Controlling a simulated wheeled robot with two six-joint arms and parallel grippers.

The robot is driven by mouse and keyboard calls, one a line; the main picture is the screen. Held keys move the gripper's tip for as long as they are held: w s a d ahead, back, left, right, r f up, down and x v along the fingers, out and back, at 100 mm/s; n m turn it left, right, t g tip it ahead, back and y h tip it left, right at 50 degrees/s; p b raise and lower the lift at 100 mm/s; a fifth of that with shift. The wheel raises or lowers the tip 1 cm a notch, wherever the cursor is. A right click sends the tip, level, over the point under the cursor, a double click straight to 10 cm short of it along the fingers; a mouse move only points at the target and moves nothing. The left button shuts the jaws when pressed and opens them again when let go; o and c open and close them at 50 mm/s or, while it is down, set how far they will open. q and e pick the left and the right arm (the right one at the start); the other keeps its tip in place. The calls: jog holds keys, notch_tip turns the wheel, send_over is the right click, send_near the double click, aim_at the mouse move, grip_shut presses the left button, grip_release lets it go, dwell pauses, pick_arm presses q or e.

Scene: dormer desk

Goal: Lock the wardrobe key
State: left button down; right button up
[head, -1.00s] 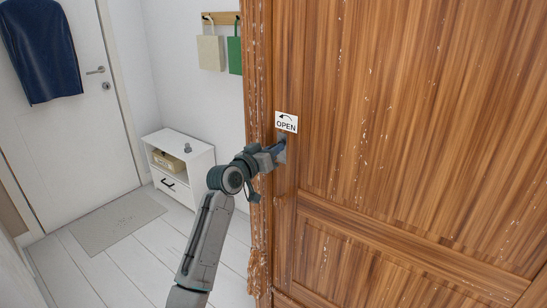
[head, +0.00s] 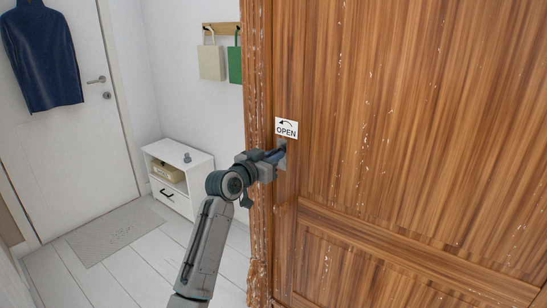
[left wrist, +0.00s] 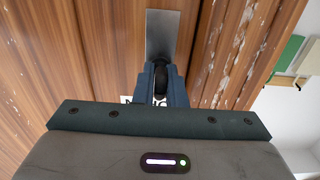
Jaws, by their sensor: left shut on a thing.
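The brown wooden wardrobe (head: 400,120) fills the right of the head view, with worn pale streaks. A white label (head: 286,128) on it reads OPEN under a curved arrow. My left gripper (head: 278,155) is at the lock just below the label. In the left wrist view its blue fingers (left wrist: 160,82) are shut on the dark key (left wrist: 160,74), which stands in front of a grey metal lock plate (left wrist: 162,32). The fingers hide much of the key, so its exact turn is hard to tell. My right gripper is out of view.
A white cabinet (head: 200,172) stands left of the wardrobe, with a grey mat (head: 115,230) on the floor. A white door (head: 75,130) with a blue garment (head: 42,55) is at the far left. Bags (head: 211,62) hang from a wall rack.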

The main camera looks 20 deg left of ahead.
pick_arm(q)
jog(key=c, duration=1.5)
grip_release()
